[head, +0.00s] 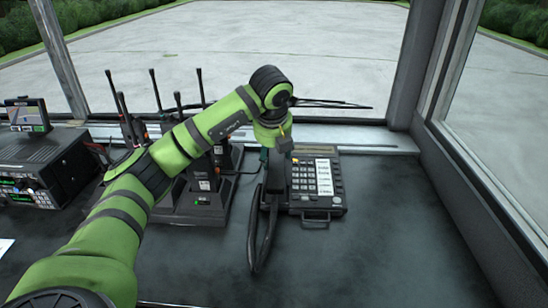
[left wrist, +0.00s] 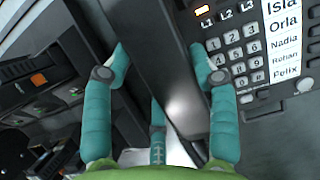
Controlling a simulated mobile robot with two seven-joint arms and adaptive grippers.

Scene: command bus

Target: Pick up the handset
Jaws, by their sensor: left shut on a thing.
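The black handset (head: 264,232) is at the left side of the desk phone (head: 316,187), its long body reaching toward me past the phone's front edge. My left gripper (head: 276,158) is shut on the handset from above. In the left wrist view, the teal fingers (left wrist: 158,52) lie on both sides of the dark handset (left wrist: 165,85). The phone's keypad and name labels show beside them (left wrist: 237,58). Whether the handset is clear of the phone's cradle I cannot tell. My right gripper is in neither view.
Several handheld radios with antennas stand in a charger (head: 198,212) left of the phone. A radio unit (head: 45,168) with a small screen (head: 27,115) is at far left. Windows and a pillar (head: 425,70) bound the desk. The desk right of the phone (head: 405,225) is clear.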

